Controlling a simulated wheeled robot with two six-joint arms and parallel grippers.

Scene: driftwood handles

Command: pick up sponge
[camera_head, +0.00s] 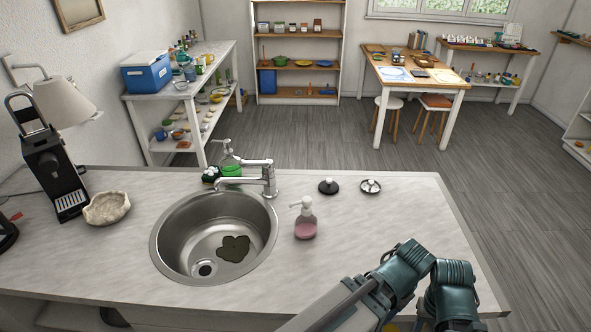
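No thing is plainly a sponge at this size. A dark, flat, olive-brown piece with a lobed outline (234,248) lies in the steel sink bowl (172,240), beside the drain. A small dark item with some green (210,175) sits behind the sink, left of the green soap bottle; I cannot tell what it is. A rough, pale, hollow lump (107,208) lies on the counter left of the sink. My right arm comes in at the lower right, over the counter's front, but its gripper is out of frame. My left arm and gripper are not in view.
The faucet (268,180) stands behind the sink. A pink soap bottle (305,220) is right of it and a green one (229,162) behind. A black coffee machine (55,170) stands left. The counter's right side is mostly clear.

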